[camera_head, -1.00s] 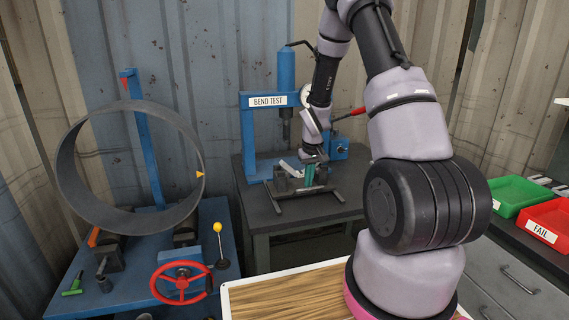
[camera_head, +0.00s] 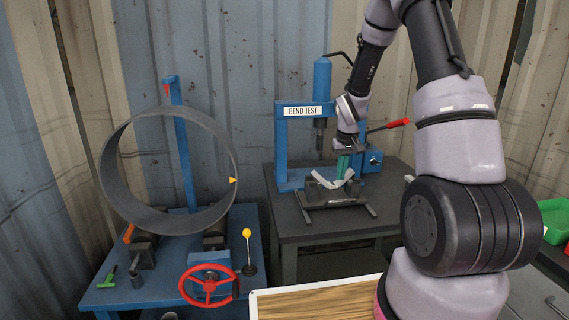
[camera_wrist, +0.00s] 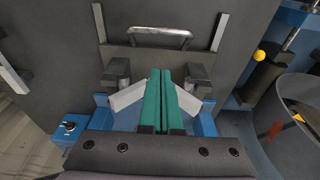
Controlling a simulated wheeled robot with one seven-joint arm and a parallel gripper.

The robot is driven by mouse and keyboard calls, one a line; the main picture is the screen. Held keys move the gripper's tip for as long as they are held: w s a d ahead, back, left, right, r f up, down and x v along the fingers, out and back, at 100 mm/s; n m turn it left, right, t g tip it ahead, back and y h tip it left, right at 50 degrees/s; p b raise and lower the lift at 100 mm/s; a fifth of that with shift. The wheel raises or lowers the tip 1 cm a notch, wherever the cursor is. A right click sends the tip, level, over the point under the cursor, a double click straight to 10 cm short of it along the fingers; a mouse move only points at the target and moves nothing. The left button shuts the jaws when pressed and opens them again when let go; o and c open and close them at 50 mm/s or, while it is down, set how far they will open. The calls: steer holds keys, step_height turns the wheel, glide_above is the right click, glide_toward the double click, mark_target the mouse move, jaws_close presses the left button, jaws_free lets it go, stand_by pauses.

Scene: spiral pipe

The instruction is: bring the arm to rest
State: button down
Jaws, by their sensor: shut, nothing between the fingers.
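My gripper (camera_head: 343,166) is at the blue bend test press (camera_head: 293,150), above the fixture on the dark table. Its green fingers are together and hold nothing; they also show in the wrist view (camera_wrist: 161,100). A light grey bent strip (camera_head: 325,181) lies on the supports of the fixture, under the fingertips. In the wrist view its two ends (camera_wrist: 127,97) show on either side of the fingers, and its middle is hidden behind them. I cannot tell whether the fingers touch it. My arm reaches from the right foreground back to the press.
A large grey pipe ring (camera_head: 118,190) stands on a blue bench (camera_head: 150,290) at left, with a red handwheel (camera_head: 208,286) in front. The press's red-tipped lever (camera_head: 397,123) is close to my wrist. A wooden-topped surface (camera_head: 318,303) is in front. A green bin (camera_head: 556,222) is at right.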

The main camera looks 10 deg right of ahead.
steer(key=s+a+r+m+t, duration=0.1)
steer(key=s+a+r, duration=0.1)
steer(key=s+r, duration=0.65)
steer(key=s+a+r+m+t, duration=0.1)
steer(key=s+a+r+t, duration=0.15)
steer(key=r, duration=1.15)
steer(key=s+a+r+m+t+y, duration=0.1)
steer(key=s+r, duration=0.3)
steer(key=s, duration=0.4)
steer(key=s+a+r+m+t+y, duration=0.1)
steer(key=s+r, duration=0.3)
steer(key=s, duration=0.5)
steer(key=shift+a+r, duration=0.15)
steer(key=shift+a, duration=0.35)
